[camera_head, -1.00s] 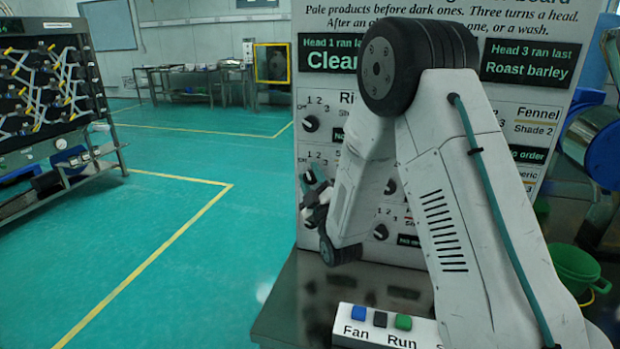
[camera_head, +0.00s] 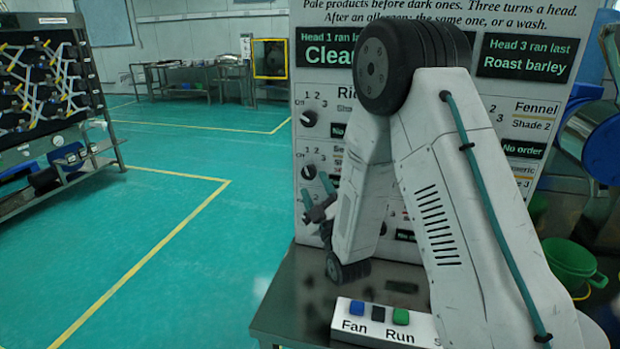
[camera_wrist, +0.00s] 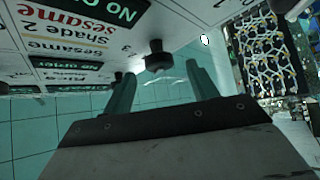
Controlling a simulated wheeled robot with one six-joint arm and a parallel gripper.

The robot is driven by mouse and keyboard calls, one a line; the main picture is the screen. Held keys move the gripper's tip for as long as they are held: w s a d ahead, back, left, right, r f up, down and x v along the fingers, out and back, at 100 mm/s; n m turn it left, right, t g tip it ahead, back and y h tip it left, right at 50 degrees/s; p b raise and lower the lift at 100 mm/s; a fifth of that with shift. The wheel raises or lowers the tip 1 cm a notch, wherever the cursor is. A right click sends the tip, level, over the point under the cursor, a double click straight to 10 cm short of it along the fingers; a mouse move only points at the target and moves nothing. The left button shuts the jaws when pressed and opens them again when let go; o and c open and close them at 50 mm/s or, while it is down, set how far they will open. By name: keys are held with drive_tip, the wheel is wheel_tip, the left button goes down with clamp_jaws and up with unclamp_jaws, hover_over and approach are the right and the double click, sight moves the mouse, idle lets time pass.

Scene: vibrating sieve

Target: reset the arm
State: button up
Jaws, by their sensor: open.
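My gripper (camera_head: 315,189) is left of my folded arm, in front of the white board (camera_head: 320,80). In the wrist view its two teal fingers (camera_wrist: 160,76) stand apart with nothing held between them. A black knob (camera_wrist: 157,57) on the board shows between and beyond the fingertips. I cannot tell whether a finger touches the board. My forearm and upper arm hide much of the board's middle.
A control box with blue, black and green buttons (camera_head: 385,328) sits on the metal table (camera_head: 290,310) below my arm. A green bucket (camera_head: 572,262) is at right. A rack (camera_head: 50,110) stands at left. The floor between is clear.

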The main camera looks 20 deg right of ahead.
drive_tip(key=shift+v, duration=1.2)
